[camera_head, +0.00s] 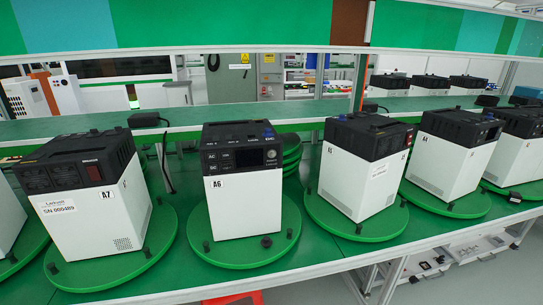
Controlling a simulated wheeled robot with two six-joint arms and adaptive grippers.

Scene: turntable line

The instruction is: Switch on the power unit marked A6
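The power unit marked A6 (244,203) stands upright on a green round turntable (240,254) near the middle of the bench. It has a white lower body and a black top section. Its black front panel (242,160) faces me, with AC and USB-like markings, a small dark display and round knobs or buttons. The A6 label (216,183) is at the upper left of the white front. The display looks dark, but fine detail is too small to read. Neither of my grippers is in view.
Unit A7 (88,220) stands on its turntable to the left, unit A5 (352,181) to the right, with more units further right. A black adapter (144,119) lies on the shelf behind. A dark cable hangs between A7 and A6.

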